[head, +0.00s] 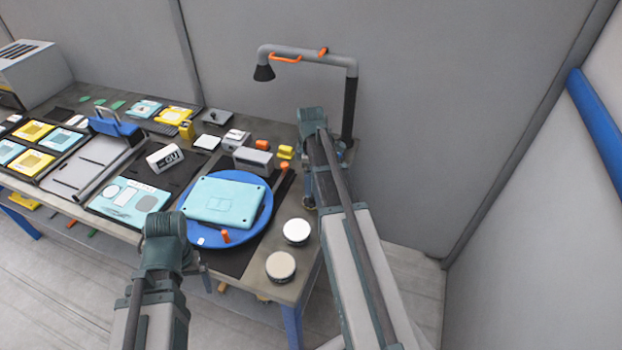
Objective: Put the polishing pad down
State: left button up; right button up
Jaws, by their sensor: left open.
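Two round tins or pads stand at the table's near right corner, one with a white top (296,231) and one with a beige top (281,267). I cannot tell for sure which thing is the polishing pad. My left gripper (206,278) is at the table's front edge, left of the beige-topped one and apart from it. It is open and mostly hidden behind its wrist. My right arm reaches over the table's right end. Its gripper (309,202) points down there, largely hidden by the arm, so its jaws cannot be read.
A light-blue panel (224,202) lies on a blue round turntable (262,218), with an orange peg (225,236) at its front. A grey pipe arm with a black nozzle (264,73) stands behind. Trays and coloured parts fill the table's left.

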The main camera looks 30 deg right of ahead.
aim_at(311, 198)
pick_arm(q)
notch_tip(311, 198, up, 4)
jog(key=p, duration=0.2)
jog(key=shift+f+p, duration=0.1)
jog(key=shift+p, duration=0.2)
pick_arm(e)
notch_tip(311, 198, up, 4)
jog(key=shift+f, duration=0.1)
pick_arm(q)
jog(key=shift+f, duration=0.1)
pick_arm(e)
jog(key=shift+f, duration=0.15)
pick_arm(q)
notch_tip(311, 198, down, 12)
jog(key=b, duration=1.2)
pick_arm(e)
notch_tip(311, 198, down, 12)
jog(key=shift+r, duration=0.1)
pick_arm(q)
jog(key=shift+r, duration=0.2)
pick_arm(e)
jog(key=shift+r, duration=0.15)
